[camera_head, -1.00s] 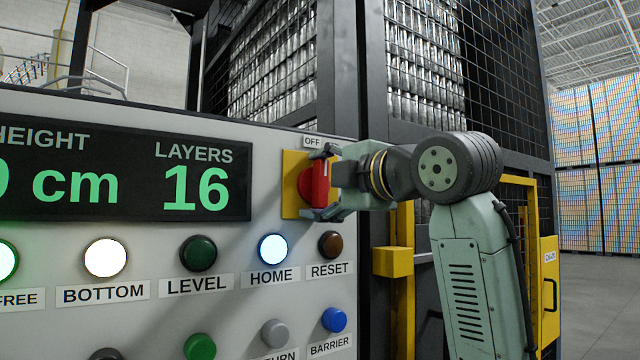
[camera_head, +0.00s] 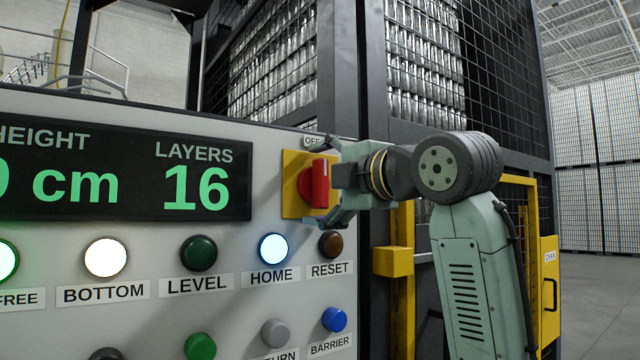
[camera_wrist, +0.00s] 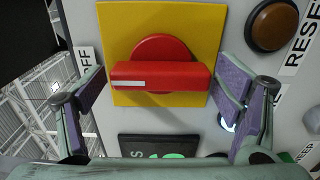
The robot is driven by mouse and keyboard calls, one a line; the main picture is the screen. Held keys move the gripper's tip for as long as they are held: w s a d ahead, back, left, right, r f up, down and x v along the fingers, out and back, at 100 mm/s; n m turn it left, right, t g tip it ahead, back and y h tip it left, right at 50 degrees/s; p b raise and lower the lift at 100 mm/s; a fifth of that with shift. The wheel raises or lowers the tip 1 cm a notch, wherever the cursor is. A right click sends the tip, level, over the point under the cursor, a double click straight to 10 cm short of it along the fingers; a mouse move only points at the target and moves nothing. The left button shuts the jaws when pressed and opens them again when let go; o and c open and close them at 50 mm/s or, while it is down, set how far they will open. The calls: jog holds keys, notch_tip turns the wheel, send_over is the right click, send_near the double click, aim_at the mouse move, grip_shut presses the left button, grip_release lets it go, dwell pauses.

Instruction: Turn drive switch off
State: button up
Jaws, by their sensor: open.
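The drive switch is a red rotary handle (camera_head: 320,185) on a yellow square plate (camera_head: 290,165) at the panel's right edge. In the wrist view the red handle (camera_wrist: 160,76) lies crosswise, its white mark at the left end, toward the OFF label (camera_wrist: 85,57). In the head view the handle stands upright and the OFF label (camera_head: 312,141) is above it. My gripper (camera_head: 327,182) is open around the handle. In the wrist view its fingers (camera_wrist: 162,88) stand apart, one beyond each end of the handle, with gaps to it.
A brown RESET button (camera_head: 330,244) and a lit HOME button (camera_head: 273,249) sit just below the switch. A dark display (camera_head: 120,165) reads LAYERS 16. A mesh cage with cans (camera_head: 425,80) stands behind my arm, with a yellow post (camera_head: 403,290) beside the panel.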

jog(key=shift+s+d, duration=0.1)
jog(key=v, duration=1.1)
jog(key=shift+s+d, duration=0.2)
jog(key=shift+s, duration=0.15)
